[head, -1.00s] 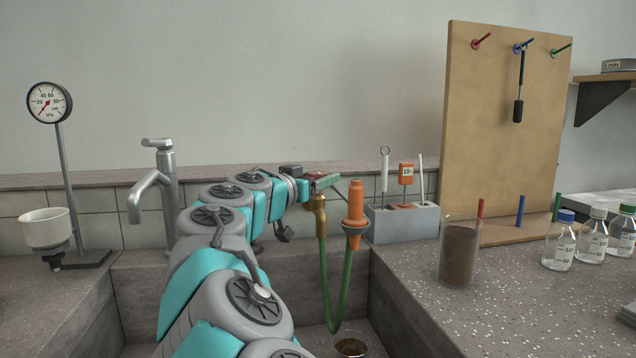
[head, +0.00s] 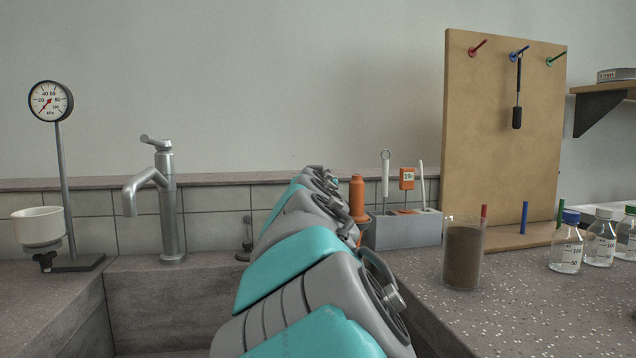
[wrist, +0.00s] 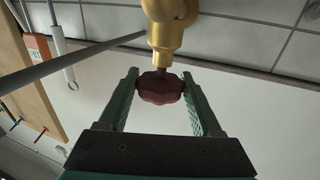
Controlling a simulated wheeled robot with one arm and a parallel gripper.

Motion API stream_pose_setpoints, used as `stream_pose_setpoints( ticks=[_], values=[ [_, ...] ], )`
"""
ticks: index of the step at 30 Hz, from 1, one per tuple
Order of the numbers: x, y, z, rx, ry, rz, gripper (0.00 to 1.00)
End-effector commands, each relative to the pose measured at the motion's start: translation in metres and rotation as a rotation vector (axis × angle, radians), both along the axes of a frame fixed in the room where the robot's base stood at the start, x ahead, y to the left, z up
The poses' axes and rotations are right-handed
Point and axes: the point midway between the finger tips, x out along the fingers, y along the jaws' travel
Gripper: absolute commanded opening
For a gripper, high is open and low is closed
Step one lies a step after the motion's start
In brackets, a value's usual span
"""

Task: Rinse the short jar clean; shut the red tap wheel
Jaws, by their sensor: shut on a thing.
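In the wrist view, the dark red tap wheel (wrist: 160,88) sits at the end of a brass valve (wrist: 166,30). My gripper (wrist: 161,98) has one green finger on each side of the wheel and is shut on it. In the head view my own arm covers the gripper, the wheel and the brass valve. The short jar, seen earlier low in the sink with brown matter inside, is now hidden behind my arm. Whether water runs cannot be seen.
An orange nozzle-like piece (head: 357,196) stands just right of my arm. A tall glass (head: 463,256) of brown matter, bottles (head: 566,250) and a pegboard (head: 500,130) are on the right. A grey faucet (head: 168,205) and gauge stand (head: 62,180) are on the left.

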Motion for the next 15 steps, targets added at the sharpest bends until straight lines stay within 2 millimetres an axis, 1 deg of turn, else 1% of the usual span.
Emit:
stream_pose_setpoints(
  ticks=[9, 10, 15],
  values=[
    [-0.0001, 0.0006, 0.0006, 0.000, -0.001, 0.003, 0.11],
    [-0.0001, 0.0006, 0.0004, 0.000, -0.001, 0.003, 0.67],
    [0.0000, 0.0003, 0.0003, 0.000, 0.000, 0.002, 0.86]
  ],
)
